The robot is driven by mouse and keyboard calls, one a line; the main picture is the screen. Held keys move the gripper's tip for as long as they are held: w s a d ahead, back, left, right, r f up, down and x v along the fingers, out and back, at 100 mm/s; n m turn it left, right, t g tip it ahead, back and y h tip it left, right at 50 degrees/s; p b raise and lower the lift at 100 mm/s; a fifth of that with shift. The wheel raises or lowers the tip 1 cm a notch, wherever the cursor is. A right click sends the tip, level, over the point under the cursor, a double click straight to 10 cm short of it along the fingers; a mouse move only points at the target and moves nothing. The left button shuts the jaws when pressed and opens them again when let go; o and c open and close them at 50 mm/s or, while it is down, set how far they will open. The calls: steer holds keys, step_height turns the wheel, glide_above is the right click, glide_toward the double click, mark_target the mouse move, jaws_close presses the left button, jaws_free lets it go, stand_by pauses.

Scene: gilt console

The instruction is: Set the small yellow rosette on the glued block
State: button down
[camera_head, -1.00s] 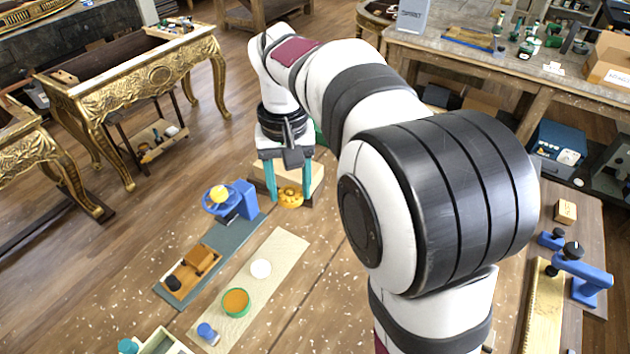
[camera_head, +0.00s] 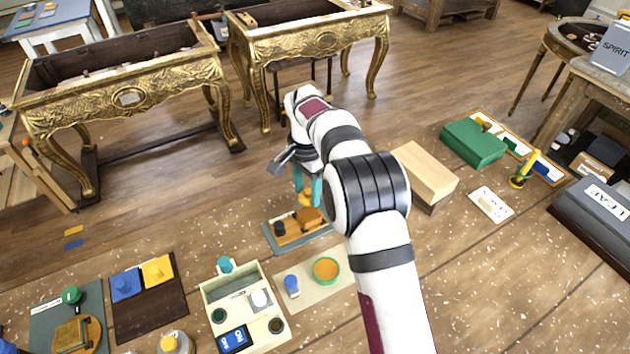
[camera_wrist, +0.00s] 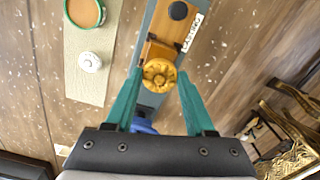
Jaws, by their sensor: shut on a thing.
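My gripper (camera_head: 306,194) is shut on the small yellow rosette (camera_wrist: 159,75), a round flower-like disc between the teal fingertips in the wrist view. In the head view the rosette (camera_head: 305,199) is partly hidden by the fingers. An orange-brown block (camera_head: 312,216) lies on a wooden holder just below and in front of the gripper. The wrist view shows this wood (camera_wrist: 158,53) partly behind the rosette. Whether they touch, and any glue on the block, I cannot tell.
The holder's black knob (camera_wrist: 178,11) stands at its far end in the wrist view. Beside the grey strip (camera_head: 276,240) lies a cream mat (camera_head: 305,292) with a green-rimmed bowl (camera_head: 326,269). A blue part (camera_wrist: 144,124) shows low between the fingers. Gilt consoles (camera_head: 130,95) stand behind.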

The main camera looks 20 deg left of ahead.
mark_target(308, 214)
steer(key=shift+f, duration=2.7)
steer(key=shift+f, duration=0.2)
steer(key=shift+c, duration=0.9)
jaws_free()
step_height(308, 214, up, 16)
steer(key=shift+f, duration=0.1)
